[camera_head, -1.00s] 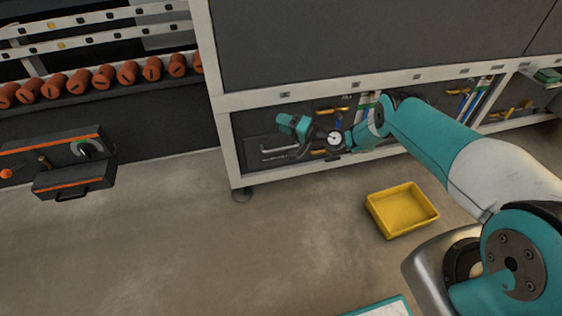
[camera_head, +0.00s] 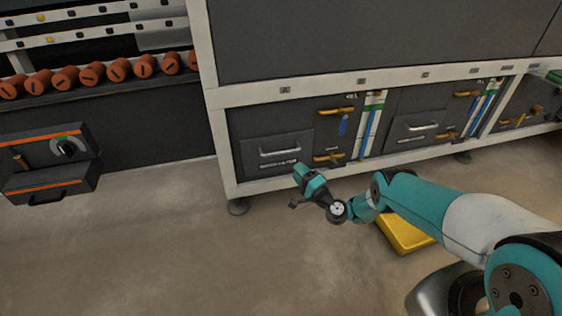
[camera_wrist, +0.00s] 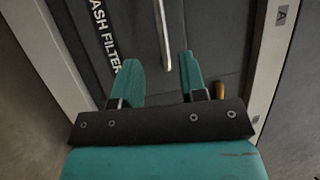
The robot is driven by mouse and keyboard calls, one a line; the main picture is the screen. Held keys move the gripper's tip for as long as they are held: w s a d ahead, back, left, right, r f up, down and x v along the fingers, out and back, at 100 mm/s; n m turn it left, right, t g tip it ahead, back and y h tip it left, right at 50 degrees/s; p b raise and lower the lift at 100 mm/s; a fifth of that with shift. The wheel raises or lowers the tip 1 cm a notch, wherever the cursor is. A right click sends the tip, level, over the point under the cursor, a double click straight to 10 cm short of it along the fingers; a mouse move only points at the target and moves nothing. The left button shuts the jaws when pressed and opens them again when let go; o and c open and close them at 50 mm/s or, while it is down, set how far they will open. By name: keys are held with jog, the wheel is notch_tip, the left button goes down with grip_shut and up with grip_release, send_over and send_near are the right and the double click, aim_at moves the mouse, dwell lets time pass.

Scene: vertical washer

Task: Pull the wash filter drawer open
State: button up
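The wash filter drawer (camera_head: 254,158) is a dark grey front with a pale bar handle (camera_head: 281,151) and a white label under it. It looks shut, flush in the left bay of the washer's lower frame. My gripper (camera_head: 300,170) is low in front of the drawer, just below and right of the handle. In the wrist view, my gripper (camera_wrist: 159,62) is open, with its two teal fingers apart. The handle (camera_wrist: 163,38) lines up with the gap between them, its end near fingertip level in the picture. Contact cannot be told. The label (camera_wrist: 105,35) shows beside the left finger.
Orange valve levers (camera_head: 337,110) and blue-green pipes (camera_head: 371,125) lie right of the drawer. A second drawer (camera_head: 417,127) is in the adjoining bay. A yellow bin (camera_head: 405,236) stands on the floor, partly behind my arm. The floor at the left is clear.

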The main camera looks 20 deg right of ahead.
aim_at(281, 153)
jog(key=shift+b+x, duration=5.25)
jog(key=shift+b, duration=2.95)
jog(key=shift+r, duration=0.1)
jog(key=shift+c, duration=0.5)
grip_shut()
